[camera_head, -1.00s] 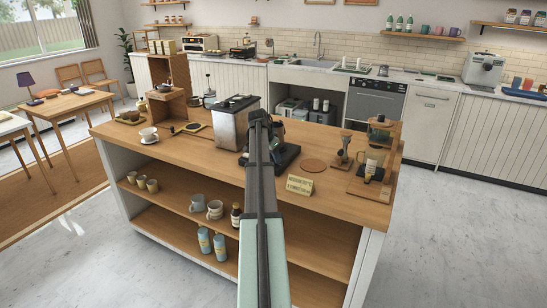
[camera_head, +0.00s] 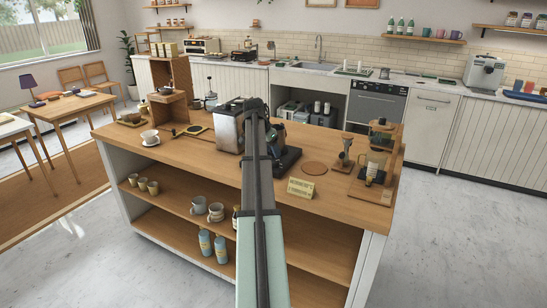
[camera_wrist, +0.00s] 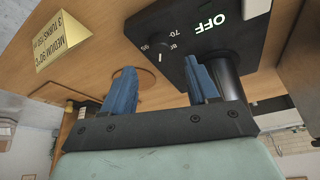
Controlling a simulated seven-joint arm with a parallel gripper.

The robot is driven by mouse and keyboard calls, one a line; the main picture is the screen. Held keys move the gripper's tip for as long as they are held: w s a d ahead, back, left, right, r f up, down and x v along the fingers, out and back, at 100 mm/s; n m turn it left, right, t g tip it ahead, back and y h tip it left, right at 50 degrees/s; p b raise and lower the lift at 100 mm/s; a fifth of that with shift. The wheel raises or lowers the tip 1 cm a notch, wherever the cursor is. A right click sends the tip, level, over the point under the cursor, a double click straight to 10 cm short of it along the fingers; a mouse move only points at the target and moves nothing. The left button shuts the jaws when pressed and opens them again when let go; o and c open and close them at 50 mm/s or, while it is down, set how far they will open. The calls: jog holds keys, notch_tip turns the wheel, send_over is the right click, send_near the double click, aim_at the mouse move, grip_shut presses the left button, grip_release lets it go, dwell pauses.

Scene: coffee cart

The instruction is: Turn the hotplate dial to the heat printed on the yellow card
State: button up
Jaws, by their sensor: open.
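The black hotplate (camera_head: 287,160) sits on the wooden cart top, partly behind my arm in the head view. In the wrist view the hotplate (camera_wrist: 222,38) shows a lit green "OFF" and a dial (camera_wrist: 165,46) with small numbers around it, among them 70 and 95. The yellow card (camera_head: 300,188) stands in front; in the wrist view the card (camera_wrist: 66,38) seems to read "MEDIUM 90°C" with a smaller line below. My gripper (camera_wrist: 162,66) is open, its two blue fingers apart and empty, with the dial seen between their tips. Contact with the dial cannot be told.
A steel container (camera_head: 229,132) stands left of the hotplate. A round brown mat (camera_head: 315,168) and a wooden stand with a glass carafe (camera_head: 374,168) are to the right. The cart top (camera_head: 335,205) near the card's right is clear.

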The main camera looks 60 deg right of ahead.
jog(key=v, duration=0.8)
dwell(0.4)
